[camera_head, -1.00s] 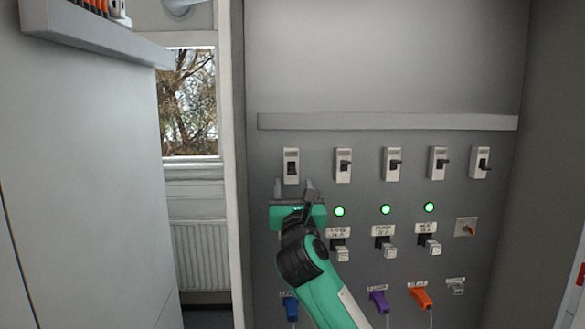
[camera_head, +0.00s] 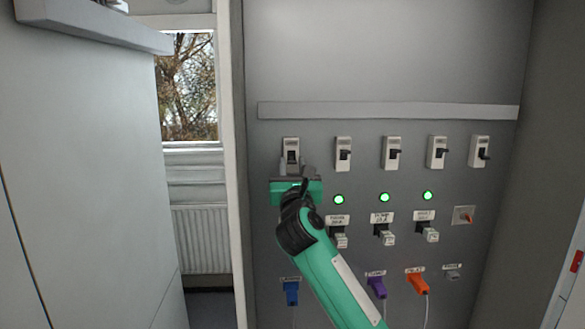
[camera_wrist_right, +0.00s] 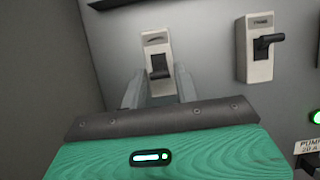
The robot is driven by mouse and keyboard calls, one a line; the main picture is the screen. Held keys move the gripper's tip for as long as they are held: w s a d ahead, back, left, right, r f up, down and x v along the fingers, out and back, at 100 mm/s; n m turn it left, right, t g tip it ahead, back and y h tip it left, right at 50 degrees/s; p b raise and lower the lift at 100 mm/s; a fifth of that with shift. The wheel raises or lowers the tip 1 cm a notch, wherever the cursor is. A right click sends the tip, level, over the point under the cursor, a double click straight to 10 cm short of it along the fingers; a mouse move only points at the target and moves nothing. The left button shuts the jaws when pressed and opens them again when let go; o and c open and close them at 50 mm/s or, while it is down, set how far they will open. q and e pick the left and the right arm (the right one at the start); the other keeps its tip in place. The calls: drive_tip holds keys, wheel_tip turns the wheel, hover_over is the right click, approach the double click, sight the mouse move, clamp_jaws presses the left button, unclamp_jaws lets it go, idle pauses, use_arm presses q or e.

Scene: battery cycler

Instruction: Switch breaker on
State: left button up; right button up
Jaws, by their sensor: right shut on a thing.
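The leftmost breaker (camera_head: 291,145) is a pale upright plate with a dark lever, in the top row of the grey panel. It also shows in the right wrist view (camera_wrist_right: 155,42), with its dark lever (camera_wrist_right: 159,66) between my fingers. My right gripper (camera_head: 291,168) is at this breaker from below, its green body under the plate. In the right wrist view my right gripper (camera_wrist_right: 160,88) has its fingers on either side of the lever, shut on it. The fingers cover the lower part of the breaker. My left gripper is not in view.
Several more breakers stand in the row to the right, the nearest one (camera_head: 343,153) close by. Below are green lamps (camera_head: 385,197), labelled plugs, and blue (camera_head: 291,292), purple (camera_head: 377,287) and orange (camera_head: 417,283) connectors. A ledge (camera_head: 388,111) runs above the breakers.

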drive_tip(key=shift+r, duration=0.1)
drive_tip(key=shift+s+a+r+g, duration=0.15)
drive_tip(key=shift+r+g, duration=0.2)
drive_tip(key=shift+g, duration=0.55)
drive_tip(key=shift+s+d+r+g, duration=0.1)
drive_tip(key=shift+r+g, duration=0.2)
drive_tip(key=shift+g, duration=0.6)
drive_tip(key=shift+r+g+b, duration=0.2)
drive_tip(key=shift+r+g, duration=0.05)
drive_tip(key=shift+g, duration=0.55)
drive_tip(key=shift+r+g+b, duration=0.15)
drive_tip(key=shift+r+g, duration=0.05)
drive_tip(key=shift+g, duration=0.6)
drive_tip(key=o, duration=1)
drive_tip(key=shift+w, duration=0.1)
